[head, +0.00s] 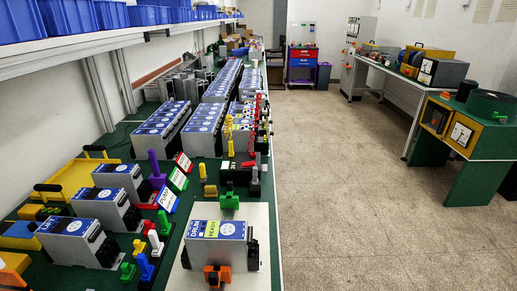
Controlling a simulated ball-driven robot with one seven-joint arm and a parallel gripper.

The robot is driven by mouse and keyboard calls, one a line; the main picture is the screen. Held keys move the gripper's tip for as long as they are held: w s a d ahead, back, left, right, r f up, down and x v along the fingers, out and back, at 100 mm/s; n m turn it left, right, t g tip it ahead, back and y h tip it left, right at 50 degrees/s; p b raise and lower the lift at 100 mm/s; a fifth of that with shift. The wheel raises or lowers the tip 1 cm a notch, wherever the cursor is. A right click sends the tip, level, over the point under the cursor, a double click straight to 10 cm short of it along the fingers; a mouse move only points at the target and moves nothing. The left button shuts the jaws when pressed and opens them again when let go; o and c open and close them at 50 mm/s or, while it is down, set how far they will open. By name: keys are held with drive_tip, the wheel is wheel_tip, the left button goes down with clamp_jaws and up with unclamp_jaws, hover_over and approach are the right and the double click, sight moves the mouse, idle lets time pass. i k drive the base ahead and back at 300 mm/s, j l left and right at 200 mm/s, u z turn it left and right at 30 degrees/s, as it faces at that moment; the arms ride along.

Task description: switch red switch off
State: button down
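Several coloured switch-like parts stand along the green bench among grey-blue soft starter units. A small red part (149,226) stands between the unit row and the blue sign, behind a white upright lever (155,242). Another red part (248,164) lies farther back near the bench's right edge. I cannot tell for certain which of these is the red switch, nor its on or off position at this size. A soft starter unit (217,246) with a green-yellow label sits on a pale board, with an orange part (217,274) before it. My gripper is not in view.
The long green bench (125,148) is crowded, with blue bins (65,16) on a shelf above its left side. The speckled floor (350,190) to the right is clear. A green stand (470,183) and a white table (402,79) line the far right.

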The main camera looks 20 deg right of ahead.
sight(253, 163)
drive_tip(key=i+l+u, duration=0.15)
drive_tip(key=i+l, duration=1.35)
drive_tip(key=i, duration=0.15)
